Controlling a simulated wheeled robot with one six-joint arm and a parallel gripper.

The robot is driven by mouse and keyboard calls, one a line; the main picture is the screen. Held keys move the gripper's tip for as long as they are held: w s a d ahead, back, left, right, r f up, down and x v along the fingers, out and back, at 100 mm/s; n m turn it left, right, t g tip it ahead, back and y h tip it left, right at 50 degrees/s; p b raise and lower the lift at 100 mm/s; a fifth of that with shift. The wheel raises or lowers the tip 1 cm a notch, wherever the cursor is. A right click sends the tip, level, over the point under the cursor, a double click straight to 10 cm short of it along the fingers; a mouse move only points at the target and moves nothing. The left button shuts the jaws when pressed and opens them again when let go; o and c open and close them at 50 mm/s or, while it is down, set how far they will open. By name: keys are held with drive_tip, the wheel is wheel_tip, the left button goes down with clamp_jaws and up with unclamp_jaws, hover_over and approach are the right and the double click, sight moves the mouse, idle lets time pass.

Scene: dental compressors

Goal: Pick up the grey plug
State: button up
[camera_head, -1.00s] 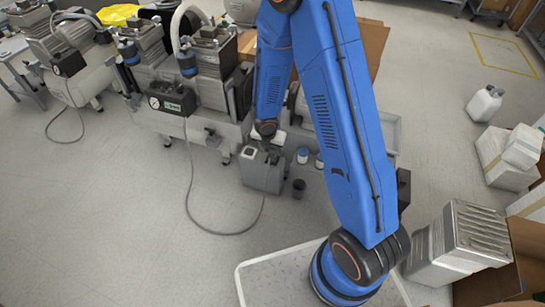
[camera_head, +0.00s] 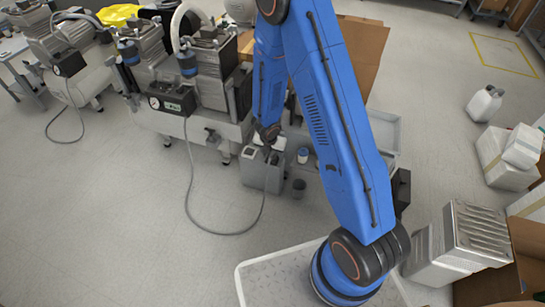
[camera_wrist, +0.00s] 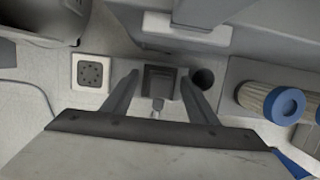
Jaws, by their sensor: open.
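A dark grey block, which looks like the grey plug (camera_wrist: 159,78), shows near the middle of the wrist view. A small light metal-like piece shows at its lower edge. My gripper (camera_wrist: 159,86) is open, with one finger on each side of the plug; a gap shows beside it, and I cannot tell any contact. In the head view my gripper (camera_head: 268,140) points down at the top of a grey box (camera_head: 262,175) on the floor. The plug cannot be made out there.
A dark round opening (camera_wrist: 203,78) and blue-ended cylinders (camera_wrist: 285,105) lie to the right. A compressor (camera_head: 190,100) stands left of the box, with a hose (camera_head: 190,190) on the floor.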

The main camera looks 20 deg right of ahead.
drive_tip(key=c, duration=1.2)
drive_tip(key=shift+r, duration=0.15)
